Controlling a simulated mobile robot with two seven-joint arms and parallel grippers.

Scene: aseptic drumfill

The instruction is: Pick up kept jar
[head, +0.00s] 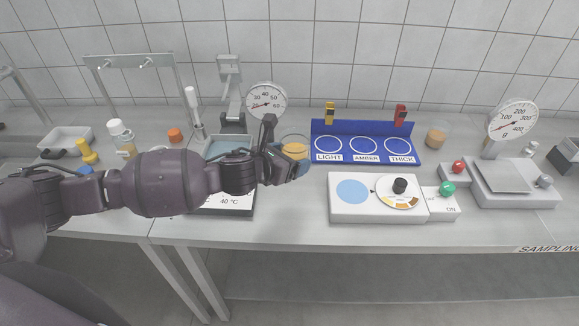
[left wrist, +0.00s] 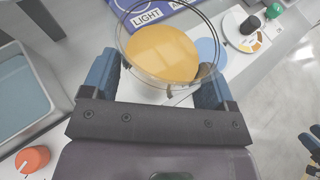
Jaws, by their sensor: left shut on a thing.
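A clear round jar with amber contents (head: 294,151) is at my left gripper (head: 283,160), just in front of the blue tray's left end. In the left wrist view the jar (left wrist: 163,52) lies between the two blue fingers, which are shut on its sides. Its open rim faces the camera. I cannot tell how far its base is from the bench. Part of it is hidden by the fingers. Blue fingertips at the right edge of the left wrist view look like my right gripper (left wrist: 311,145), cut off by the frame.
The blue tray (head: 365,128) labelled LIGHT, AMBER and THICK stands behind a white device with a blue disc (head: 352,191). A water bath (head: 228,148) is left of the jar. Another amber jar (head: 436,138) and a scale (head: 505,178) stand right. The front bench edge is mostly clear.

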